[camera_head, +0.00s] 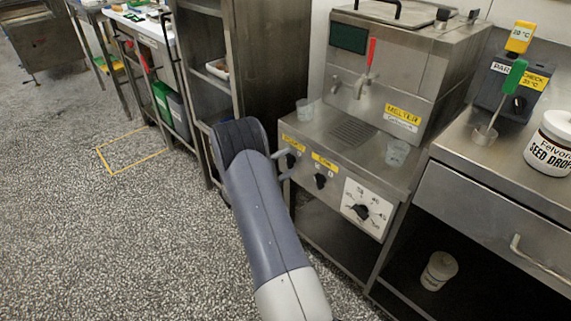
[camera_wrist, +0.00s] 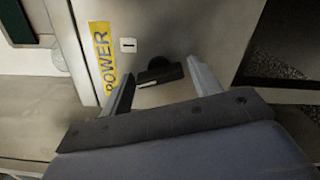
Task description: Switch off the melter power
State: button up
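The steel melter (camera_head: 425,85) bears a yellow MELTER label. Its front panel has a black power knob (camera_head: 291,160) under a small yellow label (camera_head: 293,143). In the wrist view the POWER label (camera_wrist: 103,55) reads sideways, with a small "1" mark (camera_wrist: 128,45) near the black knob (camera_wrist: 160,72). The knob's grip lies roughly across that picture; which end points is unclear. My gripper (camera_head: 282,164) is at the panel's left end. In the wrist view my gripper (camera_wrist: 161,68) is open, one finger on each side of the knob; contact cannot be told.
A second black knob (camera_head: 320,181) and a white-plated dial (camera_head: 361,212) sit to the right on the same panel. Plastic cups (camera_head: 397,153) stand on the melter's ledge. A steel rack (camera_head: 255,60) stands close on the left. The floor at left is free.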

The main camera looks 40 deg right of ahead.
jog(key=c, duration=0.8)
jog(key=shift+o, duration=0.2)
jog(key=shift+f+n+b, duration=0.1)
jog(key=shift+n+b, duration=0.35)
jog(key=shift+n, duration=0.65)
jog(key=o, duration=1)
jog(key=a+p, duration=0.1)
jog(key=a, duration=0.9)
jog(key=shift+s+a, duration=0.4)
jog(key=shift+s, duration=0.05)
jog(key=shift+d, duration=0.1)
